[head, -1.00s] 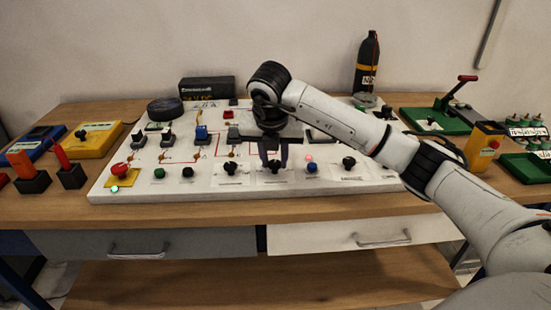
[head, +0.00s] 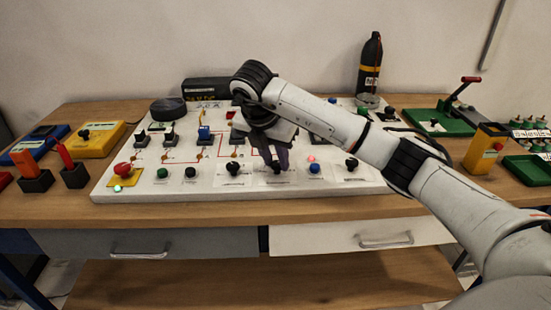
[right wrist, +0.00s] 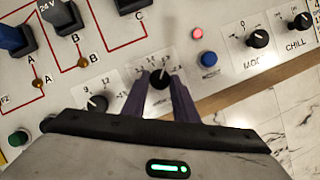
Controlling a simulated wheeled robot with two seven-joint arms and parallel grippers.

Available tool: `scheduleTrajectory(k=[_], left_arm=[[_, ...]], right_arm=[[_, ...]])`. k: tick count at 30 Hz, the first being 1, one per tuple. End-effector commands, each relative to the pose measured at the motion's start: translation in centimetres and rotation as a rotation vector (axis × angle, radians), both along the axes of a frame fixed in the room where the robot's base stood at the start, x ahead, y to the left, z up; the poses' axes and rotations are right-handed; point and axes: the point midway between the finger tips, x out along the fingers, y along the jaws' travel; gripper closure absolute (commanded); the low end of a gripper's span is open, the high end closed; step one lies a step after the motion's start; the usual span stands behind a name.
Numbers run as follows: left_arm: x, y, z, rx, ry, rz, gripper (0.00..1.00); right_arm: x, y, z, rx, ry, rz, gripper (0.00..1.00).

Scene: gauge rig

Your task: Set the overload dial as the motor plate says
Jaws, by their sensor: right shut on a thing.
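My right gripper (head: 277,164) is at the front middle of the white panel, its jaws shut on a black dial knob (right wrist: 160,78). In the right wrist view its dark fingers (right wrist: 160,92) stand on both sides of the knob. A printed scale surrounds the knob, partly covered by the fingers; I cannot read its numbers or the pointer setting surely. Another black knob (head: 234,168) sits just left of it, with 9 and 12 on its scale in the right wrist view (right wrist: 97,103). I cannot make out a motor plate. My left gripper is out of view.
The panel (head: 115,190) carries a blue button (head: 314,168), a lit red lamp (head: 311,158), a red button (head: 123,169) and several switches. A dark bottle (head: 370,65) stands behind. A green fixture (head: 430,123) is at the right. The front table edge is clear.

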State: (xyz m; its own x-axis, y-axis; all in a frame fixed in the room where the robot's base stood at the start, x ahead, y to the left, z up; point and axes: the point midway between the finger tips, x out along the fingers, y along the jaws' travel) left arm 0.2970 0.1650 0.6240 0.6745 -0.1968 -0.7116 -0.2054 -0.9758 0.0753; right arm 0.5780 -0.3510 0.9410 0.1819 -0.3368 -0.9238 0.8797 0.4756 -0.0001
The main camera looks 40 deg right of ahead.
Motion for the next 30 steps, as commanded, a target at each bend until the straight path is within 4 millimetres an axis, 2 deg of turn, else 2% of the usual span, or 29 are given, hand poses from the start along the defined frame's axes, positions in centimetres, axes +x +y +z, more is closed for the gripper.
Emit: scheduleTrajectory(k=[5,6,9,20,24,30], left_arm=[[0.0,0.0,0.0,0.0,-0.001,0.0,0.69],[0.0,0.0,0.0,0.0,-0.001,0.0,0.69],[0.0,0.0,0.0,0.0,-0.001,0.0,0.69],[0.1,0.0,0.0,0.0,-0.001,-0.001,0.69],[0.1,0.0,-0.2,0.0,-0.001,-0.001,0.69],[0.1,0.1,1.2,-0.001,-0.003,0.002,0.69]], right_arm=[[0.0,0.0,0.1,0.0,-0.002,0.0,0.96],[0.0,0.0,0.1,0.0,-0.002,0.0,0.69],[0.0,0.0,0.1,0.0,-0.002,0.001,0.55],[0.0,0.2,0.5,0.0,-0.002,0.002,0.55],[-0.4,0.9,2.5,0.002,-0.005,0.003,0.55],[-1.1,2.1,6.8,-0.002,-0.006,0.003,0.55]])
